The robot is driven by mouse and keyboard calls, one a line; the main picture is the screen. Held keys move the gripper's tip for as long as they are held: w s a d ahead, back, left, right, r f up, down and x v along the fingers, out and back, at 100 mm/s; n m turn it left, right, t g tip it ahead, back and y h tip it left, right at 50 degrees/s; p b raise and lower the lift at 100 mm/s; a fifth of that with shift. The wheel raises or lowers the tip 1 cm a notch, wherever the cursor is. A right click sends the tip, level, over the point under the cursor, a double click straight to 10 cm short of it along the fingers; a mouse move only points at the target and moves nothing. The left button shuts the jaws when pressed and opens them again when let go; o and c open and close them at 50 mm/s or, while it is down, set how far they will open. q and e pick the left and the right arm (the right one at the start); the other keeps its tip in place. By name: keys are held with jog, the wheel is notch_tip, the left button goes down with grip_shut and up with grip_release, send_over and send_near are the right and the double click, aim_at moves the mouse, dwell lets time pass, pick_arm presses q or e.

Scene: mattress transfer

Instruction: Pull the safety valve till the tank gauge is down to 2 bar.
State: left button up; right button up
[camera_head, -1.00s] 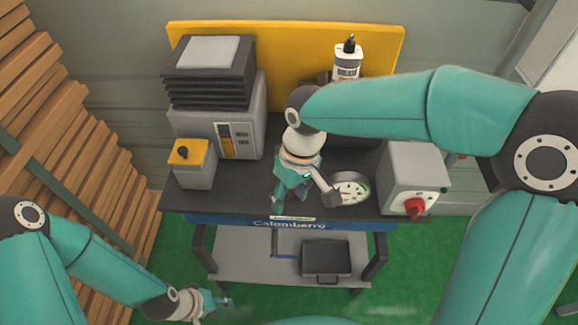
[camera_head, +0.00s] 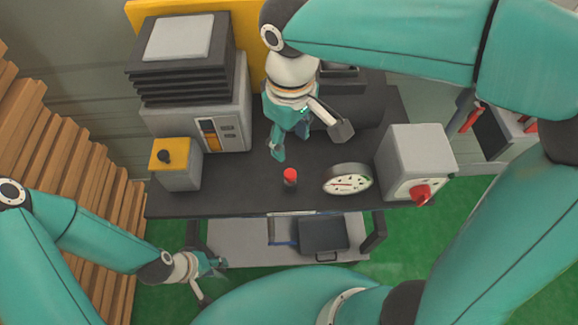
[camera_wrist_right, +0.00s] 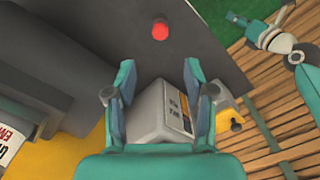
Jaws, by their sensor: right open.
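The red-capped valve (camera_head: 290,177) stands upright on the dark bench top, and its red cap also shows in the right wrist view (camera_wrist_right: 160,32). The round gauge (camera_head: 348,181) is just right of it, with a white face and red needle; its numbers are too small to read. My right gripper (camera_head: 311,142) is open and empty, with its fingers spread above and behind the valve, apart from it. In the right wrist view the cap lies beyond the fingertips (camera_wrist_right: 160,75). My left gripper (camera_head: 210,280) hangs low at the front left, fingers apart and empty.
A grey box with a red knob (camera_head: 415,165) stands right of the gauge. A small yellow-topped box (camera_head: 176,165) and a larger grey machine (camera_head: 195,95) stand at left. A lower shelf holds a dark case (camera_head: 323,235). The bench around the valve's front is clear.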

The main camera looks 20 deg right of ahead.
aim_at(290, 173)
notch_tip(290, 173, down, 12)
jog(key=shift+r, duration=0.15)
dwell(0.3)
grip_shut()
